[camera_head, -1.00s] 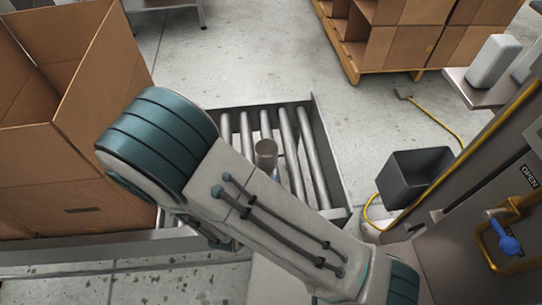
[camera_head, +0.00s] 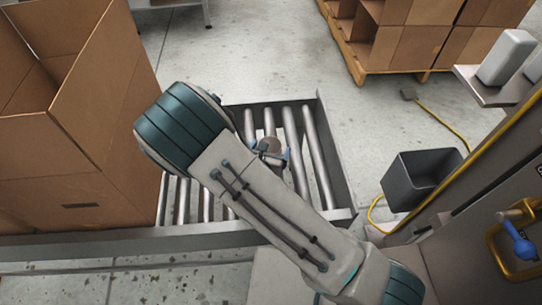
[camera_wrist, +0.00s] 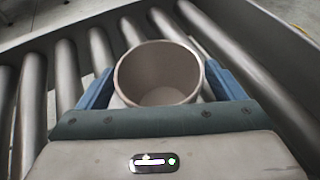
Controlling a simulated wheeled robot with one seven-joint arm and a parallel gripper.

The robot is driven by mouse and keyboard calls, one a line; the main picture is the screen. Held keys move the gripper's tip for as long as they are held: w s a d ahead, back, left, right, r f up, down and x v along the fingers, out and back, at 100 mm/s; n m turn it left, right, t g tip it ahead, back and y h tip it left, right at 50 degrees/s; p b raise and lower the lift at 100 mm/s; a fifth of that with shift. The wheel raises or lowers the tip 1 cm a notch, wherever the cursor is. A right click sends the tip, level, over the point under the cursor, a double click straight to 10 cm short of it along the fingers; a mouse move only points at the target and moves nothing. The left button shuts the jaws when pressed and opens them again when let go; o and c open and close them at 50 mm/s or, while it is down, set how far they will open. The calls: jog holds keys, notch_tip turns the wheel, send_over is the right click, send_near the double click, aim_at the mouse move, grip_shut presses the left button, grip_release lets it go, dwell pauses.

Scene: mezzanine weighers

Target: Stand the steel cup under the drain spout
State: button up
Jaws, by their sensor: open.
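The steel cup (camera_wrist: 160,75) stands upright and empty on the roller conveyor. In the head view only its top (camera_head: 271,146) shows, beside my arm. My gripper (camera_wrist: 155,88) is open, its blue fingers on either side of the cup in the wrist view. I cannot tell whether a finger touches the cup. In the head view my arm hides most of the gripper (camera_head: 270,153). A valve with a blue handle (camera_head: 517,238) is on the machine at the right. I cannot make out a drain spout for certain.
The roller conveyor (camera_head: 315,150) has a raised metal side rail. A large open cardboard box (camera_head: 80,165) stands at its left. A dark grey bin (camera_head: 398,190) and a yellow cable (camera_head: 442,122) are on the floor at the right. A pallet of cartons (camera_head: 400,45) stands behind.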

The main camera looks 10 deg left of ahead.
jog(key=c, duration=1.2)
jog(key=shift+r, duration=0.1)
jog(key=shift+r, duration=0.45)
notch_tip(320, 180, up, 4)
jog(key=shift+d+f+p, duration=0.15)
jog(key=shift+p, duration=0.65)
jog(key=d+r+p, duration=0.6)
jog(key=d+p, duration=0.1)
jog(key=d, duration=0.4)
jog(key=shift+s+r, duration=0.2)
jog(key=shift+s, duration=0.2)
jog(key=shift+d+p, duration=0.15)
jog(key=shift+p, duration=0.25)
